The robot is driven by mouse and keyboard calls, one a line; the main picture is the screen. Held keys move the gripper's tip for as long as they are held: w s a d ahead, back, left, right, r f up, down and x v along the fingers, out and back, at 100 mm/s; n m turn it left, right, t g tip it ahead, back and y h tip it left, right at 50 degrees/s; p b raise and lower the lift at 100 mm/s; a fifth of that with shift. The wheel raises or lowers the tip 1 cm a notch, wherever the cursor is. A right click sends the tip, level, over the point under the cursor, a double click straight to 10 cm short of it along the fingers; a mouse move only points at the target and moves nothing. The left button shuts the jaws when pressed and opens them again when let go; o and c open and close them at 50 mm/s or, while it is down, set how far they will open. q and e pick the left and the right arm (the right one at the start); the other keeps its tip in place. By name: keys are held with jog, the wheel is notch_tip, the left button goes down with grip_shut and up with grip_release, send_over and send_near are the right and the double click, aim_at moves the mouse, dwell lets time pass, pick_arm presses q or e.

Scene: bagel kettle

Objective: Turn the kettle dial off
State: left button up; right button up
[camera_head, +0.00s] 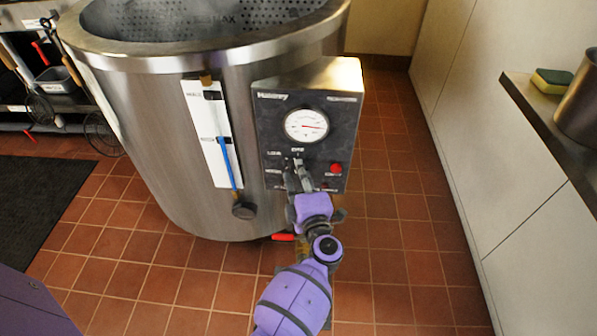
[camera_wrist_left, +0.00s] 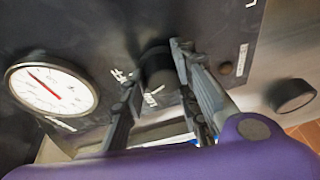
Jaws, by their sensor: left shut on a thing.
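The large steel kettle (camera_head: 170,130) stands on the tiled floor, with a black control box (camera_head: 268,125) on its front. The box carries a round white gauge (camera_head: 306,125), which also shows in the left wrist view (camera_wrist_left: 50,90). The kettle dial (camera_wrist_left: 158,68) is a black knob below the gauge; in the head view my gripper mostly hides it. My left gripper (camera_head: 293,166) is at the dial, and in the left wrist view its fingers (camera_wrist_left: 156,72) are on either side of the dial, shut on it. The dial's exact setting cannot be read. My right gripper is not in view.
A red light (camera_head: 336,168) sits right of the dial. A sight tube with a blue line (camera_head: 230,163) and a dark knob is left of the box. A counter (camera_head: 545,115) with a pot (camera_head: 578,110) and sponge (camera_head: 551,81) is at right. Floor between is clear.

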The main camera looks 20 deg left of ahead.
pick_arm(q)
jog(key=shift+w+r+m+t+y, duration=0.15)
jog(key=shift+m+t, duration=0.25)
jog(key=shift+m, duration=0.6)
jog(key=shift+w+r+m+t+y, duration=0.15)
jog(key=shift+r+m+t, duration=0.2)
jog(key=shift+m, duration=0.65)
jog(key=shift+s+d+f, duration=0.1)
jog(key=o, duration=1)
jog(key=shift+c, duration=0.2)
jog(key=shift+s+f, duration=0.1)
jog(key=shift+f, duration=0.15)
jog(key=v, duration=1.2)
